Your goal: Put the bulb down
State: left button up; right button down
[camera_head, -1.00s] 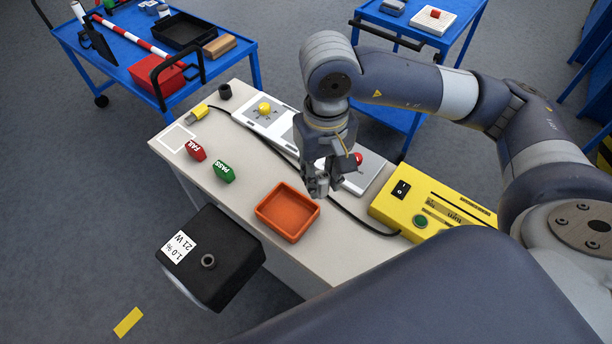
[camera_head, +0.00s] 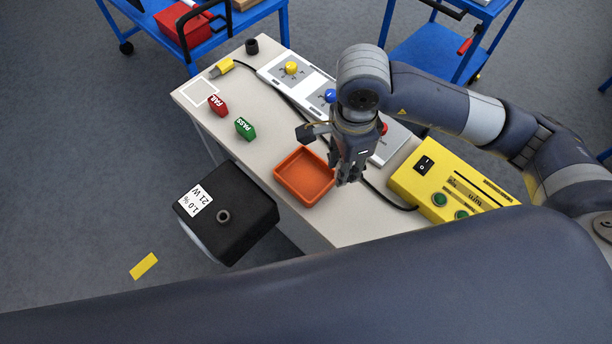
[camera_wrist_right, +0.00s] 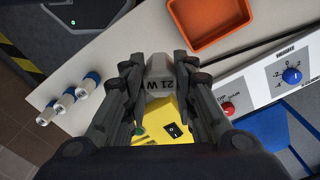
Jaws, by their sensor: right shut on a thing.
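My right gripper (camera_head: 346,182) is over the table (camera_head: 240,95), beside the right edge of the orange tray (camera_head: 276,176). The bulb is hidden by the fingers in the head view. The orange tray also shows at the top of the wrist view (camera_wrist_right: 183,42). A black box (camera_head: 240,200) with a "1.0 % 21 W" label stands at the table's near side. My left gripper is not in view.
A yellow device (camera_head: 435,185) with a switch is at the table's right. A grey panel with knobs (camera_head: 310,85) lies along the back. Red FAIL (camera_head: 217,105) and green PASS (camera_head: 245,128) markers and a white outlined square (camera_head: 200,93) are at left. Three white-blue cylinders (camera_wrist_right: 67,99) show in the wrist view.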

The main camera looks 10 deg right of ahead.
jog(key=m, duration=0.1)
jog(key=a+f+m, duration=0.1)
jog(key=m, duration=0.1)
jog(key=shift+s+f, duration=0.1)
jog(key=shift+s, duration=0.1)
jog(key=s+a+f+m, duration=0.3)
jog(key=a+f+m, duration=0.1)
jog(key=m, duration=1)
jog(key=s+a+f+m, duration=0.2)
jog(key=a+f+m, duration=0.15)
jog(key=m, duration=0.95)
jog(key=w+d+f+p, duration=0.1)
jog(key=w, duration=0.4)
jog(key=w+d+f+p, duration=0.1)
jog(key=w+f+p, duration=0.1)
jog(key=w, duration=0.3)
jog(key=w+d+f+p, duration=0.1)
jog(key=w+f, duration=0.1)
jog(key=w, duration=0.3)
jog(key=shift+w+f, duration=0.15)
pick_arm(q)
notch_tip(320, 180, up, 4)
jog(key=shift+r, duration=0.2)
pick_arm(e)
jog(key=shift+f, duration=0.25)
